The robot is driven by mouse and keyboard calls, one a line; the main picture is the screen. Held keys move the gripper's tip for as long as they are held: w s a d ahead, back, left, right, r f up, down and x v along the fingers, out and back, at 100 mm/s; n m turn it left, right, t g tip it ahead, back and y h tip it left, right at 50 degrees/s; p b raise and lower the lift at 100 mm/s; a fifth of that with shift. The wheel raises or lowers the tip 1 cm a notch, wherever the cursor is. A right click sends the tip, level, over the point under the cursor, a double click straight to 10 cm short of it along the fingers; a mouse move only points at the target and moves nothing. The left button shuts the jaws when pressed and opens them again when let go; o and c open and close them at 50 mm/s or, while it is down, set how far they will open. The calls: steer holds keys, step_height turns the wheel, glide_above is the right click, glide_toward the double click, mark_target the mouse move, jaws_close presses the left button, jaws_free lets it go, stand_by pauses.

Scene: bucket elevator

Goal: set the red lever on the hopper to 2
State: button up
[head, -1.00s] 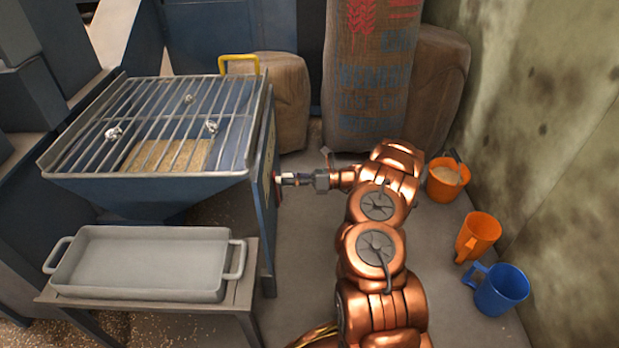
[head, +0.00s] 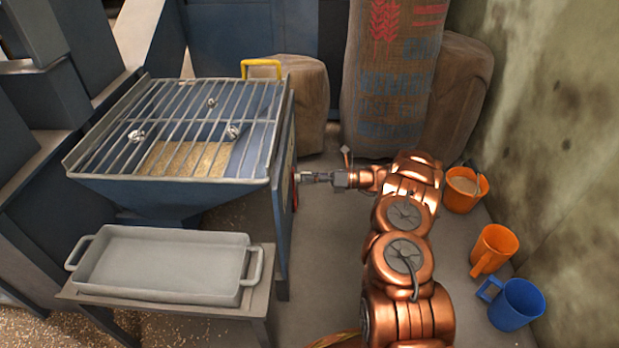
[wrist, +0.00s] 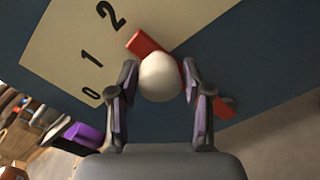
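The red lever (wrist: 144,43) with a round white knob (wrist: 161,77) is on the hopper's side panel in the wrist view. A pale scale plate (wrist: 70,50) there carries 0, 1 and 2. The lever's red tip lies closest to the 2 and points roughly toward it. My gripper (wrist: 160,70) has one finger on each side of the white knob, closed in on it. In the head view my gripper (head: 312,177) reaches the right side of the hopper (head: 283,190), and the lever is mostly hidden there.
A grey tray (head: 160,300) on a low stand is in front of the hopper. Sacks (head: 395,80) stand behind. An orange bucket (head: 462,195), an orange mug (head: 492,250) and a blue mug (head: 517,304) line the right wall, close to my arm.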

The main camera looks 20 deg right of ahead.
steer(key=shift+o, duration=1.3)
steer(key=shift+a, duration=0.1)
steer(key=v, duration=1.2)
steer(key=shift+r, duration=0.1)
